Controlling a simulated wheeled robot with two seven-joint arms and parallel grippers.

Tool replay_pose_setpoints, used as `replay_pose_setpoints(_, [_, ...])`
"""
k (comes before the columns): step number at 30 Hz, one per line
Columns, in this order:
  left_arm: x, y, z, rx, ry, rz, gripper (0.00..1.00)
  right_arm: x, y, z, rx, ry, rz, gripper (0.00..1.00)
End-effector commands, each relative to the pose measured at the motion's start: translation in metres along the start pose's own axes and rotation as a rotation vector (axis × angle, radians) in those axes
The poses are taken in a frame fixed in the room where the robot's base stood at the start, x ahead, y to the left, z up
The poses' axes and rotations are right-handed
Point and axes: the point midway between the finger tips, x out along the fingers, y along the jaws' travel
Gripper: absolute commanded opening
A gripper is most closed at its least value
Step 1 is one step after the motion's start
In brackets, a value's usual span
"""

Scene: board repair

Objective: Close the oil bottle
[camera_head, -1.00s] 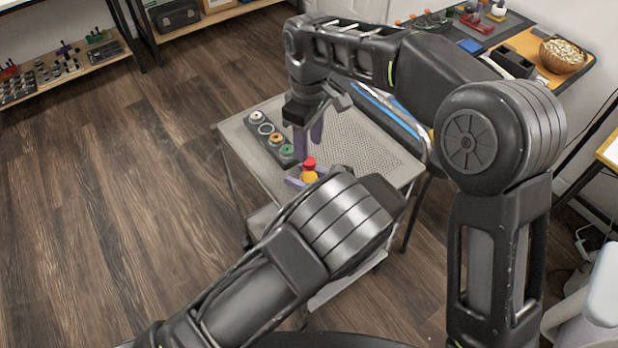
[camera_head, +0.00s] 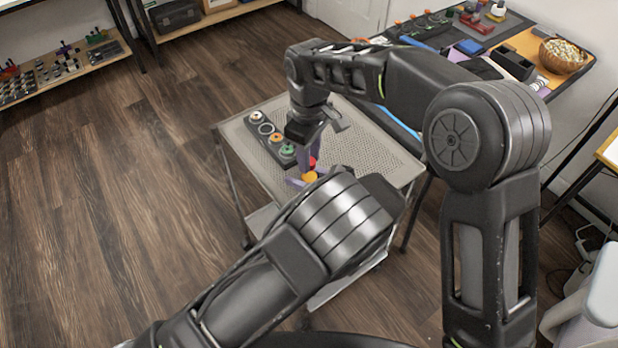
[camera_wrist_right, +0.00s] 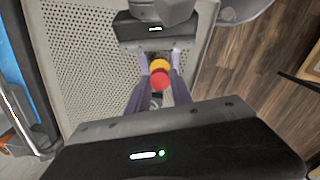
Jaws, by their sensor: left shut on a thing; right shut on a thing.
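The oil bottle shows as a yellow-orange round top (camera_head: 309,177) in the head view, low over the front of the cart. My left gripper (camera_head: 299,181) is shut on it; my left arm hides most of the bottle. The red cap (camera_head: 313,162) is right above the yellow part, partly behind a purple finger. My right gripper (camera_head: 311,160) points down and is shut on the cap. In the right wrist view, the red cap (camera_wrist_right: 159,80) sits between the purple fingertips and overlaps the yellow bottle (camera_wrist_right: 159,65). I cannot tell whether cap and bottle touch.
A perforated grey cart top (camera_head: 365,150) lies under both grippers. A dark strip (camera_head: 268,139) with several coloured round parts sits on its left side. A workbench with tools and a wooden bowl (camera_head: 563,56) stands behind at the right. The floor to the left is clear.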

Motion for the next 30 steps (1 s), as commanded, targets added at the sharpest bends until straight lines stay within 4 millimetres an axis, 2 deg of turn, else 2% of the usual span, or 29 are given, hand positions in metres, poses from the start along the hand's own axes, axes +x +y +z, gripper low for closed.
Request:
replay_pose_setpoints(1, [0.0000,0.0000,0.0002,0.000,0.000,0.000,0.00,-0.0002,0.0001,-0.0001,0.000,0.000,0.000,0.15])
replay_pose_setpoints(7, [0.0000,0.0000,0.0002,0.000,0.000,0.000,0.00,-0.0003,0.0001,-0.0001,0.000,0.000,0.000,0.00])
replay_pose_setpoints(17, [0.0000,0.0000,0.0002,0.000,0.000,0.000,0.00,-0.0003,0.0002,-0.0001,0.003,0.001,0.001,0.00])
replay_pose_setpoints(20, [-0.0001,0.0000,0.0001,0.000,0.000,0.000,0.00,-0.0003,0.0001,-0.0002,0.068,0.000,0.001,0.00])
replay_pose_setpoints(23, [0.0000,0.0001,0.0001,0.000,0.000,0.000,0.00,-0.0002,0.0001,-0.0002,0.205,0.000,0.001,0.00])
replay_pose_setpoints(27, [-0.0001,0.0001,0.0001,0.000,0.000,0.000,0.00,-0.0002,0.0003,-0.0001,0.193,0.001,0.001,0.00])
replay_pose_setpoints(28, [-0.0001,0.0001,0.0001,0.000,0.000,0.000,0.00,-0.0002,0.0003,-0.0001,0.192,0.001,0.001,0.26])
replay_pose_setpoints(30, [-0.0001,0.0001,0.0001,0.000,0.000,0.000,0.00,-0.0002,0.0003,-0.0001,0.192,0.001,0.001,0.32])
